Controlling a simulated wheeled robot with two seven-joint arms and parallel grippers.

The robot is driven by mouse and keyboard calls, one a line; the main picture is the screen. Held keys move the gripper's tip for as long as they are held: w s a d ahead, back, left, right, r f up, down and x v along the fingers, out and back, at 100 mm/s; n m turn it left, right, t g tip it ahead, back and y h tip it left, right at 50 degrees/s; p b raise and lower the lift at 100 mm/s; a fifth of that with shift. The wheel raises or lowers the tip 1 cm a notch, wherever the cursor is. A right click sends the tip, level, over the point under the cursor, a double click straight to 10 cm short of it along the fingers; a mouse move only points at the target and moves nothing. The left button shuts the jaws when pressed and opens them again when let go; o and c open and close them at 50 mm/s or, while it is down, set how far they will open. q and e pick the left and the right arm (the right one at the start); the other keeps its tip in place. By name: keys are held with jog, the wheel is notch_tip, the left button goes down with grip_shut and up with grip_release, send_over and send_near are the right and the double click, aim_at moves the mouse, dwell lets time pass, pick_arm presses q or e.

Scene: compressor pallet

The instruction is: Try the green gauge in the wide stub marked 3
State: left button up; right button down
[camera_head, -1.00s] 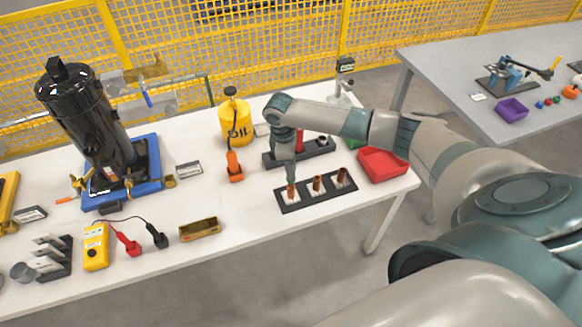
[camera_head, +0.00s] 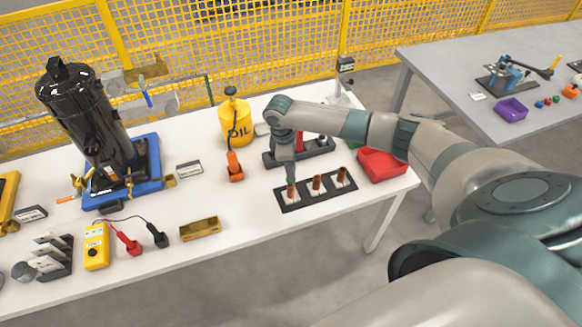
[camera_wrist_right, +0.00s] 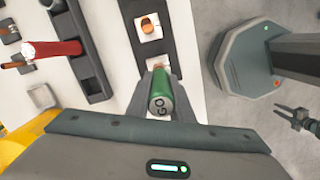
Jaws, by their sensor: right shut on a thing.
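My right gripper (camera_head: 290,178) points down over the leftmost of three copper stubs in a black rack (camera_head: 318,198). In the right wrist view its fingers (camera_wrist_right: 162,88) are shut on the green gauge (camera_wrist_right: 160,98), whose end reads "GO". The gauge's far end is at the stub beneath, with a bit of copper and white label showing there. I cannot tell whether it is inside the stub. The middle stub (camera_head: 317,182) and right stub (camera_head: 342,175) stand free. The stub numbers are not legible. My left gripper (camera_wrist_right: 292,115) shows small in the wrist view, prongs apart and empty.
A dark holder (camera_head: 285,160) with a red-handled tool stands behind the rack. A red tray (camera_head: 382,165) is to its right. An oil can (camera_head: 236,122), orange tool (camera_head: 235,168) and brass tray (camera_head: 199,229) are to the left. The table's front is mostly clear near the rack.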

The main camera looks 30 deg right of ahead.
jog(key=shift+f+b, duration=0.65)
jog(key=shift+f, duration=1.05)
jog(key=shift+s+p, duration=0.1)
jog(key=shift+p, duration=0.25)
dwell(2.3)
jog(key=shift+r+p, duration=2.05)
jog(key=shift+p, duration=0.2)
jog(key=shift+r, duration=0.95)
jog(key=shift+r, duration=2)
